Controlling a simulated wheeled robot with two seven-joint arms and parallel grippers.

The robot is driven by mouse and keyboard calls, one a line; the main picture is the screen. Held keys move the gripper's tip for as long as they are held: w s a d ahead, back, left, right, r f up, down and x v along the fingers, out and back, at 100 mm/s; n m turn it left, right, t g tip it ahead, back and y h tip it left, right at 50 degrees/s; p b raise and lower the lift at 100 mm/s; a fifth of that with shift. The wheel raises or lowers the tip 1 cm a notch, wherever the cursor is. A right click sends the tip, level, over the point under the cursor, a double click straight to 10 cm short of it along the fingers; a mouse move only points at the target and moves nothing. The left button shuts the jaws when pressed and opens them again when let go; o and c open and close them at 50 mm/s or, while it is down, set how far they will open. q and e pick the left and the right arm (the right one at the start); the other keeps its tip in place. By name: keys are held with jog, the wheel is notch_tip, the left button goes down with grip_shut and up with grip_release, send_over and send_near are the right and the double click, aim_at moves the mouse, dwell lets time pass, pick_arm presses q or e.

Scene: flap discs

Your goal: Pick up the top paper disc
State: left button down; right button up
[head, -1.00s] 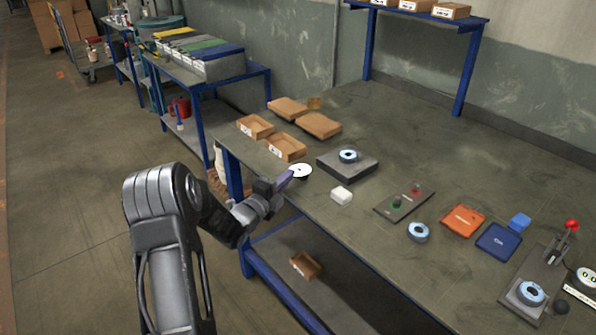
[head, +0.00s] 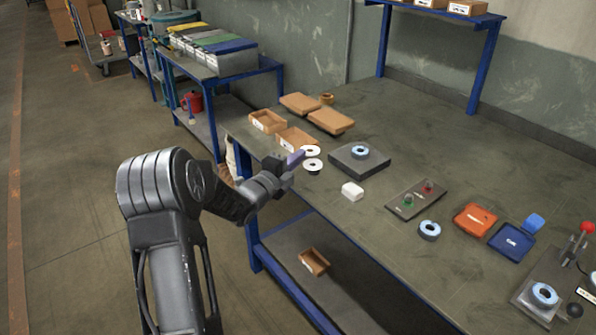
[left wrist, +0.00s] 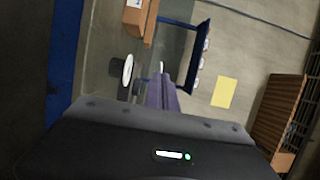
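Two white paper discs with dark centres show close together in the head view. The upper paper disc (head: 312,150) is at the tips of my left gripper (head: 297,157), whose purple fingers look closed on its near edge and hold it above the bench. The other white disc (head: 314,166) stays lower, near the bench's front edge. In the left wrist view, the purple fingers (left wrist: 162,92) are close together, and one white disc (left wrist: 128,70) shows as a narrow ellipse to their left. The held disc is hard to make out there. My right gripper is out of view.
Cardboard trays (head: 296,138) stand just behind. A control panel (head: 416,199) is further right. Bare bench top lies between these things.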

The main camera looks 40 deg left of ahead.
pick_arm(q)
notch_tip(320, 180, up, 5)
jog(key=shift+f, duration=0.2)
dwell(0.6)
